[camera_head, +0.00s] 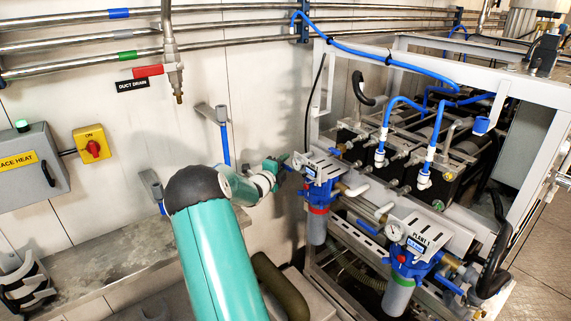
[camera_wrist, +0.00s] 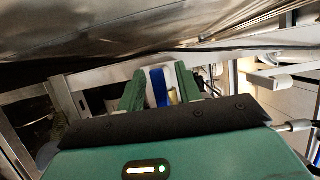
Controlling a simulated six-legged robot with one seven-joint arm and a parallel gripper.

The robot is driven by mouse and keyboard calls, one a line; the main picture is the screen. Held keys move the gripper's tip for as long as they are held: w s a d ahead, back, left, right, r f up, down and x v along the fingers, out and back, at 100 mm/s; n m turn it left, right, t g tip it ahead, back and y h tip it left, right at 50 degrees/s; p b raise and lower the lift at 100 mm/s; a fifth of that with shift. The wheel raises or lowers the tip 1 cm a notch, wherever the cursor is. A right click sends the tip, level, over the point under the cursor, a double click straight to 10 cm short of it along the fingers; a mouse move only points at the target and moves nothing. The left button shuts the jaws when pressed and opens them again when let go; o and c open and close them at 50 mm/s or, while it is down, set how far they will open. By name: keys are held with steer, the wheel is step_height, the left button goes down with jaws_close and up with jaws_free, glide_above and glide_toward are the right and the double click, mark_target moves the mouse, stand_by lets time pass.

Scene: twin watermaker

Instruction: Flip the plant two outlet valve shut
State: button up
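The left filter unit (camera_head: 322,175) has a blue head, a gauge and a red-banded clear bowl, and stands at the front left of the white frame. Its label is too small to read. The right filter unit (camera_head: 405,258) is labelled PLANT 1 and has a green band. My gripper (camera_head: 283,163) is at the left side of the left unit, with its tips close to a small blue part. In the wrist view my gripper (camera_wrist: 158,85) has its teal fingers apart, with a blue strip (camera_wrist: 158,88), possibly a valve handle, between them. Contact with it cannot be told.
The white frame (camera_head: 500,110) with blue hoses stands right of my arm. A metal ledge (camera_head: 95,245) runs along the wall to the left. Pipes and a DUCT DRAIN valve (camera_head: 175,75) hang above. A yellow switch (camera_head: 92,145) is at the left.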

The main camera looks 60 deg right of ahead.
steer(key=shift+d, duration=0.55)
steer(key=shift+c, duration=0.2)
steer(key=shift+s, duration=0.1)
jaws_close()
